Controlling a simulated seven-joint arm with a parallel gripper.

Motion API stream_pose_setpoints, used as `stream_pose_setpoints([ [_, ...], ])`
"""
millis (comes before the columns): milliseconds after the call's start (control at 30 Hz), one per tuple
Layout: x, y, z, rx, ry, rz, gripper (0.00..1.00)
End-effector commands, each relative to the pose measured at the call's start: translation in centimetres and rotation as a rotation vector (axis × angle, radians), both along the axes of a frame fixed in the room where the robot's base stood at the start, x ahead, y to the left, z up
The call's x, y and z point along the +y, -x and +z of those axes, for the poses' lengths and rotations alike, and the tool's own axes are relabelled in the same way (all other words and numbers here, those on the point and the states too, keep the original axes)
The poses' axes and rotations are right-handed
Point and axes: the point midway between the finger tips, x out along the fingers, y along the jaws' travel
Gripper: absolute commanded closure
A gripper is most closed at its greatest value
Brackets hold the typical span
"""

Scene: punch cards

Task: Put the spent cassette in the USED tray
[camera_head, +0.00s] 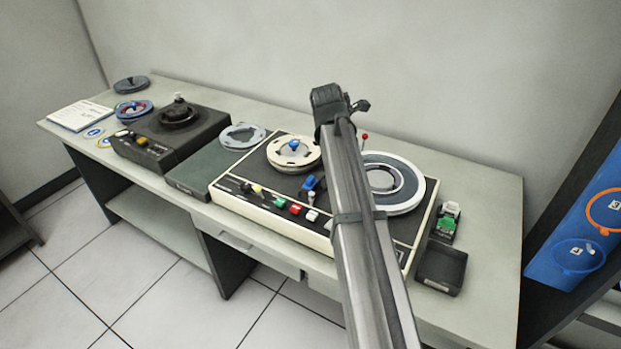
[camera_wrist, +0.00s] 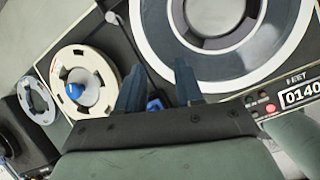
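My gripper (camera_wrist: 157,78) shows in the wrist view with its two dark fingers apart. A small blue part (camera_wrist: 154,105) of the tape machine shows between them, seemingly beyond them; I see nothing clasped. In the head view my arm hides the fingers. No cassette can be identified for certain. A green and white item (camera_head: 447,219) sits in a dark holder right of the tape machine and may be a cassette. A dark, shallow, empty-looking tray (camera_head: 442,268) lies in front of it. No USED label is readable.
The tape machine (camera_head: 246,203) has a cream reel (camera_head: 294,152), a large white-rimmed reel (camera_head: 414,188) and coloured buttons. A thin red-tipped stick (camera_head: 364,138) rises behind it. A dark machine (camera_head: 168,138) stands on the left. The right end of the desk (camera_head: 494,255) is clear.

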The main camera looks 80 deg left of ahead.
Motion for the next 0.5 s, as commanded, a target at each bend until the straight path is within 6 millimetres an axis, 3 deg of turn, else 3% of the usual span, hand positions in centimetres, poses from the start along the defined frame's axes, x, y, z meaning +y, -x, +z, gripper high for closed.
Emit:
stream_pose_setpoints([
  [33, -0.2, 2.7, 0.6, 0.016, 0.047, 0.072, 0.64],
  [100, -0.7, 5.6, 1.3, 0.035, 0.104, 0.161, 0.64],
  [200, -1.3, 8.6, 1.9, 0.056, 0.165, 0.26, 0.64],
  [333, -1.9, 10.6, 2.4, 0.07, 0.205, 0.33, 0.64],
  [500, -1.9, 10.9, 2.0, 0.074, 0.217, 0.348, 0.64],
])
